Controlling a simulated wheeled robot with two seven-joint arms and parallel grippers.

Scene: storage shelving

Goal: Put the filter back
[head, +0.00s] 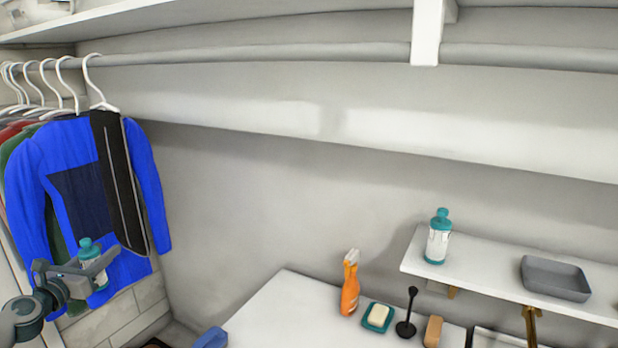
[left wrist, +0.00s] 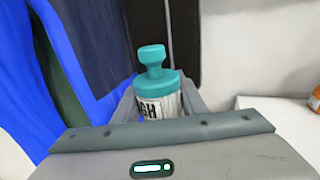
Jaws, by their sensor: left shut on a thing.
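A bottle-shaped filter (head: 92,266) with a teal cap and a white, dark-lettered label is held upright in my left gripper (head: 94,275), in front of the hanging clothes at the left. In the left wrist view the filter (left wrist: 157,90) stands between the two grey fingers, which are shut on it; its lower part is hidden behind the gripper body. A like teal-capped bottle (head: 438,240) stands on the white wall shelf (head: 412,263) at the right. My right gripper is not in view.
A blue jacket (head: 145,175) hangs close behind the left gripper. On the lower white counter (head: 275,315) are an orange spray bottle (head: 350,290), a soap dish (head: 368,322), a black stand (head: 406,328) and a brown block (head: 433,331). A grey tray (head: 555,280) is on the shelf; free shelf surface lies between tray and bottle.

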